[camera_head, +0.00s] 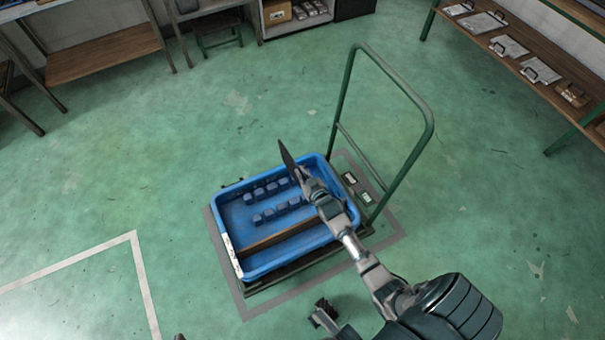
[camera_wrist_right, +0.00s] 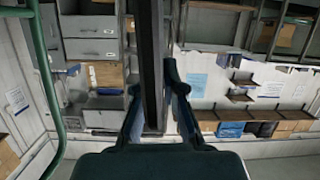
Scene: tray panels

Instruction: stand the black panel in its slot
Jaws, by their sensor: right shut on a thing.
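My right gripper (camera_head: 301,177) is shut on the black panel (camera_head: 287,157) and holds it upright and slightly tilted, above the far right part of the blue tray (camera_head: 228,197). In the right wrist view the panel (camera_wrist_right: 151,60) shows edge-on as a dark bar between the fingers of the right gripper (camera_wrist_right: 157,85). Two rows of blue blocks (camera_head: 265,216) with gaps between them stand on the tray floor. The gripper and panel hide the right ends of these rows. I cannot tell which gap is the panel's slot.
The tray rests on a flat cart with a green upright handle (camera_head: 430,120) on its right. A brown divider (camera_head: 280,236) crosses the tray's near part. Green floor around the cart is clear. A bench (camera_head: 510,55) with several flat items stands at the upper right.

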